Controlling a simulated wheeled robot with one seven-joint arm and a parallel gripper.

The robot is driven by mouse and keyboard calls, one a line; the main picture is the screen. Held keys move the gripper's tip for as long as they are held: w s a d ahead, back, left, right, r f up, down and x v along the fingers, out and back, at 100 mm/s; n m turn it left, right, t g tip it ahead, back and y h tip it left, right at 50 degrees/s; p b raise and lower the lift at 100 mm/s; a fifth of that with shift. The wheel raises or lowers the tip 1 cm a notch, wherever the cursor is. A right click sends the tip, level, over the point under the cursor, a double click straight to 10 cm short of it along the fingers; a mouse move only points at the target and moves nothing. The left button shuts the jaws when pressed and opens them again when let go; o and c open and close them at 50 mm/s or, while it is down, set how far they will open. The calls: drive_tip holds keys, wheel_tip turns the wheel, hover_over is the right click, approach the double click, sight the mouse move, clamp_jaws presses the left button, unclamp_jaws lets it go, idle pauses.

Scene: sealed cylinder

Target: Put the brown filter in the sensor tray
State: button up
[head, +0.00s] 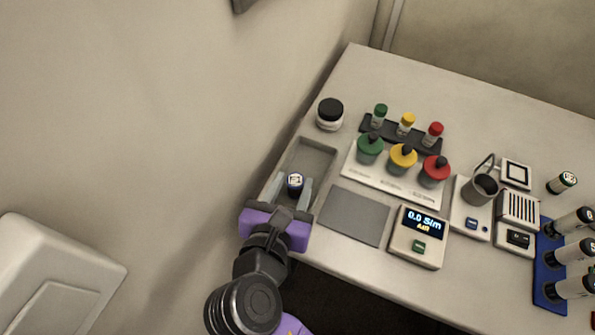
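A shallow beige tray (318,146) stands at the left edge of the worktop; I cannot tell for certain that it is the sensor tray. A small dark cylinder (295,182) with a pale printed top sits upright in its near part. Its side looks dark navy or black, and I cannot make out brown on it. My purple gripper (292,182) reaches over the tray's near end. Its two grey fingers are apart, one on each side of the cylinder, with the right finger closer to it. No clearly brown filter shows.
A black-lidded jar (330,114) stands behind the tray. Right of it are a vial rack (375,128), coloured-lid pots on a white board (375,182), a grey mat (354,216) and a meter (418,238). A blue rack (545,268) holds labelled cylinders; another labelled cylinder (562,183) lies behind it.

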drive_tip(key=v, duration=0.6)
drive_tip(key=shift+s+r, duration=0.2)
drive_tip(key=shift+s, duration=0.1)
drive_tip(key=shift+s, duration=0.1)
